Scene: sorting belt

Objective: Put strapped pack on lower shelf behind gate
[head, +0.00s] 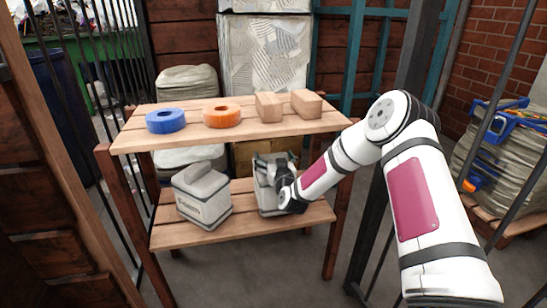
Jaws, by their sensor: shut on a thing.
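A pale grey pack (264,197) is at the right part of the wooden lower shelf (185,236), and it looks to be the strapped pack. My gripper (281,176) reaches in from the right under the upper shelf and is shut on this pack. The gripper and wrist hide much of the pack's right side. Its base appears at shelf level, but I cannot tell whether it bears on the boards. A second grey pack (203,196) with a raised top and dark lettering stands upright to its left, a small gap apart. Dark gate bars (95,150) run along the left.
The upper shelf (190,134) holds a blue roll (165,121), an orange roll (222,114) and two wooden blocks (269,107), close above my gripper. A dark post (413,60) stands behind my arm. Blue tools lie on a stack (490,150) at right.

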